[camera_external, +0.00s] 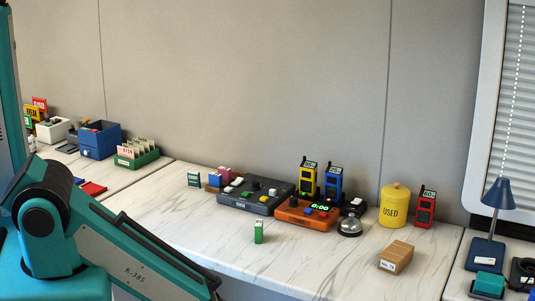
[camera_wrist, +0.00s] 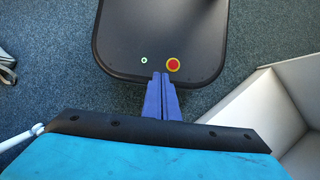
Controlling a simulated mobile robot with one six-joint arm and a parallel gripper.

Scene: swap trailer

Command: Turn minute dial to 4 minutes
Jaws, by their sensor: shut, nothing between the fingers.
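An orange timer box (camera_external: 305,221) sits on the white marble counter, right of centre in the external view. Its green display (camera_external: 320,208) seems to read 0:00. A black knob (camera_external: 293,203) stands at its left end, with small blue and red buttons between; the knob's markings are too small to read. My gripper (camera_wrist: 160,76) shows in the wrist view with its two blue fingers together and nothing between them. It points at a dark panel over the floor, away from the counter. The external view shows my arm at lower left, but not the gripper.
A dark control box (camera_external: 256,195) stands directly left of the timer. A silver bell (camera_external: 350,225), a yellow USED canister (camera_external: 395,205) and a brown box (camera_external: 396,257) are to its right. The front counter is mostly clear.

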